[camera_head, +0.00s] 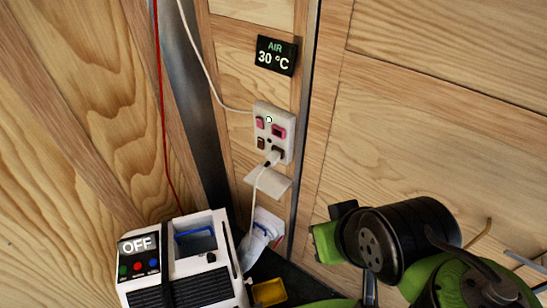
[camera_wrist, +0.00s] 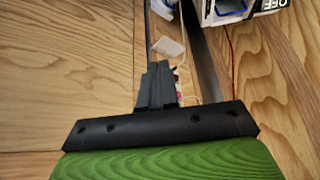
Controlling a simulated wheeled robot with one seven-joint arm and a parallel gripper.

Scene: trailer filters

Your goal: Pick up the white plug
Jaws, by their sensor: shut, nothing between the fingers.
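The white plug (camera_head: 272,159) sits in the lower part of a white wall socket panel (camera_head: 273,132) in the head view, with a white cord hanging down from it. In the wrist view, my gripper (camera_wrist: 158,66) shows as two dark fingers held together, shut and empty. The fingers cover much of the socket panel, and only a bit of it shows beside them (camera_wrist: 180,91). I cannot make out the plug in the wrist view. The gripper appears apart from the plug; its exact distance is unclear.
A small white shelf (camera_head: 268,184) juts out below the socket. A white box marked OFF (camera_head: 202,283) stands at lower left. A white and blue object (camera_head: 259,236) lies beside it. A temperature display (camera_head: 276,56) hangs above. A red wire (camera_head: 163,105) runs down the wall.

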